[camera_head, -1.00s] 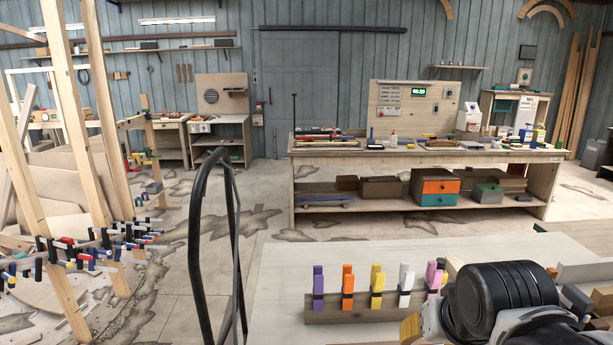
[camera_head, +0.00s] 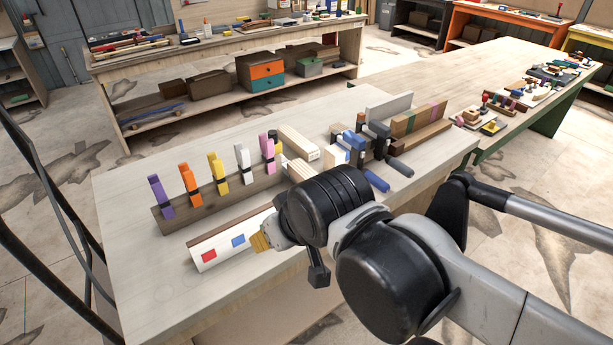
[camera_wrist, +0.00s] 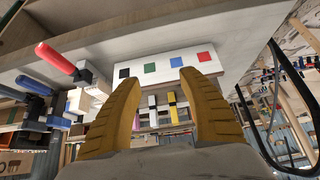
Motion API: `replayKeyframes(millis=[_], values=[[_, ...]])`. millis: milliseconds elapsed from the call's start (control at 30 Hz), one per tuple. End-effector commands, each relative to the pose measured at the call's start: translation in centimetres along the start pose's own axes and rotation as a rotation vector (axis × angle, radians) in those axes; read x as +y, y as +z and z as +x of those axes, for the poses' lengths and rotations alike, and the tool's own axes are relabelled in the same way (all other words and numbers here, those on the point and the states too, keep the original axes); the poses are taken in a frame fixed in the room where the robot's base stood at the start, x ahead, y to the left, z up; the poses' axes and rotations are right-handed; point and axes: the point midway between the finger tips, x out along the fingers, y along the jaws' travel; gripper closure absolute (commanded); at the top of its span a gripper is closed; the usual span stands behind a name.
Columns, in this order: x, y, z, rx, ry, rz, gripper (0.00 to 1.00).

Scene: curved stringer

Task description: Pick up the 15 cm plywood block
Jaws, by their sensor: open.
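Several pale wooden blocks lie on the near workbench (camera_head: 130,215). One pale block (camera_head: 297,142) lies behind the clamp row, a layered plywood-like block (camera_head: 299,171) lies in front of it, and another pale block (camera_head: 336,153) is beside the dark clamps. I cannot tell which is 15 cm long. My gripper (camera_head: 261,241) has yellow fingers and is beside the right end of the white strip, mostly hidden by my arm. In the wrist view my gripper (camera_wrist: 162,77) is open with nothing between its fingers; pale blocks (camera_wrist: 88,103) show at the left.
A white strip with coloured squares (camera_head: 222,252) lies at the bench's front. Behind it, a wooden rack (camera_head: 205,203) holds several coloured clamps. Dark clamps with blue handles (camera_head: 372,180) are at the right. A red-handled tool (camera_wrist: 56,59) is close in the wrist view. The bench's left end is clear.

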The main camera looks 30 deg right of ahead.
Motion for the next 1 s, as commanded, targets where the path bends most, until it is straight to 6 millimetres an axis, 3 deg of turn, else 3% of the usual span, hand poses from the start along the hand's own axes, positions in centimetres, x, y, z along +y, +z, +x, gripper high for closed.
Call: replayKeyframes(millis=[367, 500, 633, 767, 1000], values=[[0.0, 0.0, 0.0, 0.000, 0.000, 0.000, 0.51], [0.1, -0.2, 0.2, -0.002, -0.003, 0.001, 0.23], [1.1, -1.3, 1.4, -0.014, -0.026, 0.006, 0.23], [3.6, -3.4, 4.0, -0.011, -0.084, 0.005, 0.23], [11.7, -6.9, 9.4, 0.120, -0.193, -0.031, 0.23]])
